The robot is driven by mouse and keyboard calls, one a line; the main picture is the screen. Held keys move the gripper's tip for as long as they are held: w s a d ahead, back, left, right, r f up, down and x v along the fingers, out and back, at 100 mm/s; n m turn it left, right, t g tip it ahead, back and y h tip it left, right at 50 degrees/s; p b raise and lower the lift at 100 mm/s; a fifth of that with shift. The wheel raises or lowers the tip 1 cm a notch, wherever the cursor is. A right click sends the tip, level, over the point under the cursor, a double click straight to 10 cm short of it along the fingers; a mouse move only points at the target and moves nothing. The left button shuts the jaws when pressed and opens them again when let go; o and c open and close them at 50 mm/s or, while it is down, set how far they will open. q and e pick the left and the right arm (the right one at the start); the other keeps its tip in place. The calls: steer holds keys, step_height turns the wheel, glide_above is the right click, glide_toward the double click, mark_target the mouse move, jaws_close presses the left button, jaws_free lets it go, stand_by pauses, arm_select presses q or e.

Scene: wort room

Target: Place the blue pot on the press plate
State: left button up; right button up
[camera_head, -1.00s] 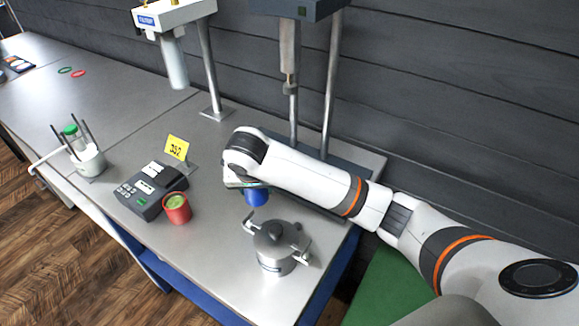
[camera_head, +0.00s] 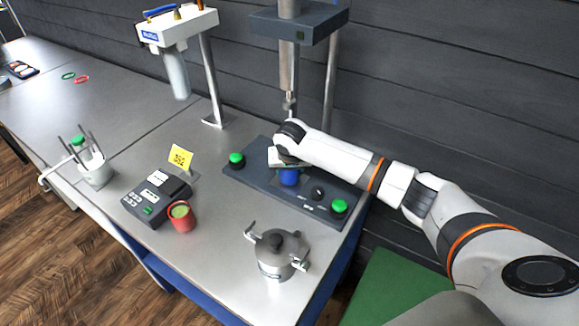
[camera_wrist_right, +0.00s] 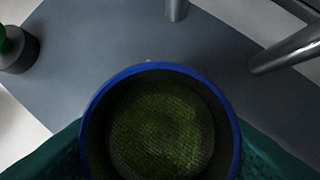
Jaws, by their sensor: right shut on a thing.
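The blue pot (camera_head: 289,176) is in my right gripper (camera_head: 287,166), over the middle of the dark press plate (camera_head: 255,175). In the right wrist view the pot's blue rim (camera_wrist_right: 160,67) is near and upright, with green grainy stuff inside, and dark teal finger pads sit on both sides of it. The press plate (camera_wrist_right: 110,45) spreads below and behind the pot. I cannot tell whether the pot's underside touches the plate. The fingertips are mostly hidden in the head view. My left gripper is not in view.
The press column and ram (camera_head: 290,70) stand just behind the gripper. Green buttons (camera_head: 339,206) sit on the plate's ends. A lidded steel pot (camera_head: 277,255) stands in front, a red pot (camera_head: 181,218) and a keypad device (camera_head: 155,197) to the left.

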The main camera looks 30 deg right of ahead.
steer(key=shift+f, duration=0.2)
steer(key=o, duration=1.1)
steer(key=shift+r, duration=0.1)
steer(key=b+v, duration=0.1)
steer(key=v, duration=1.1)
